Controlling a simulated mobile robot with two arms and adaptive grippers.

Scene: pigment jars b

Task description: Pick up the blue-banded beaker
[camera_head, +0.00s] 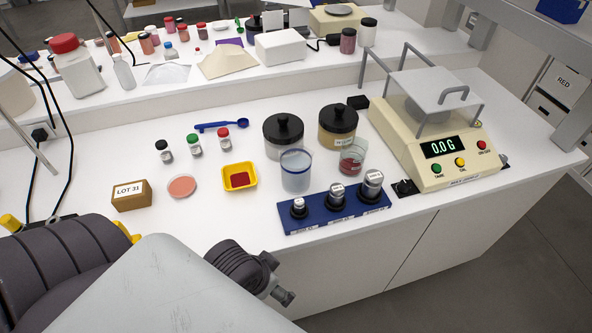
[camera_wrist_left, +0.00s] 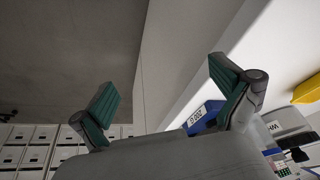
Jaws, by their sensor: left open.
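The blue-banded beaker (camera_head: 296,172) stands upright on the white bench, clear and seemingly empty, with a blue band round its rim. It is just behind the blue weight block (camera_head: 290,222) and in front of a black-lidded jar (camera_head: 283,150). My left gripper (camera_head: 283,287) is low at the bench's front edge, in front of the block and apart from the beaker. In the left wrist view, its green-padded fingers (camera_wrist_left: 163,80) are spread wide with nothing between them. I cannot clearly make out the beaker in that view. My right gripper is not in view.
A second beaker (camera_head: 352,158) with red powder stands close right of the banded one. A yellow dish (camera_head: 239,177) is to its left. The balance (camera_head: 440,150) stands at the right. Three metal weights rise from the block. Bare bench lies left of the block.

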